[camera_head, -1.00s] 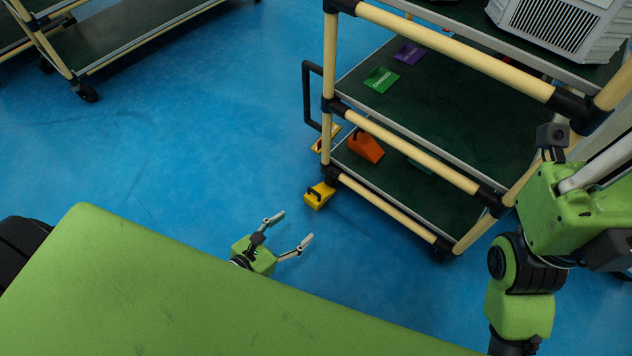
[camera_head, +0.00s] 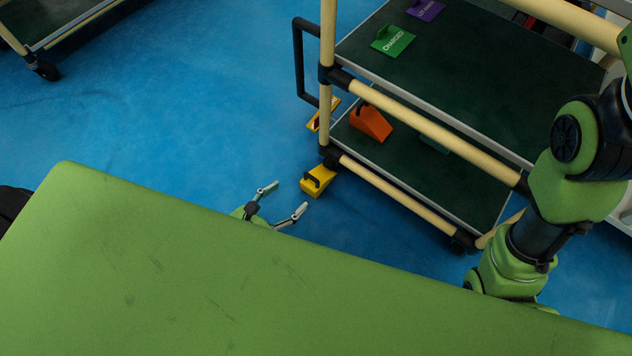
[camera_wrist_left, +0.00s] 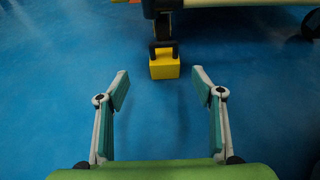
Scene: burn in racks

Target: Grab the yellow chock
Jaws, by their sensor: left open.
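The yellow chock (camera_head: 318,181) sits on the blue floor by the rack's corner wheel, with a black handle on it. My left gripper (camera_head: 284,199) is open and empty, low near the floor, a short way from the chock in the head view. In the left wrist view the chock (camera_wrist_left: 164,66) lies ahead, beyond and between the spread fingertips of my left gripper (camera_wrist_left: 160,82), not touching them. My right arm shows at the right of the head view, but its gripper cannot be made out.
The rack (camera_head: 395,183) stands over the chock, with cream tubes and dark shelves. An orange chock (camera_head: 370,122) is on its lower shelf. Another yellow piece (camera_head: 322,114) lies on the floor behind the corner post. Green (camera_head: 392,40) and purple (camera_head: 426,10) signs lie on the upper shelf. Open blue floor lies left.

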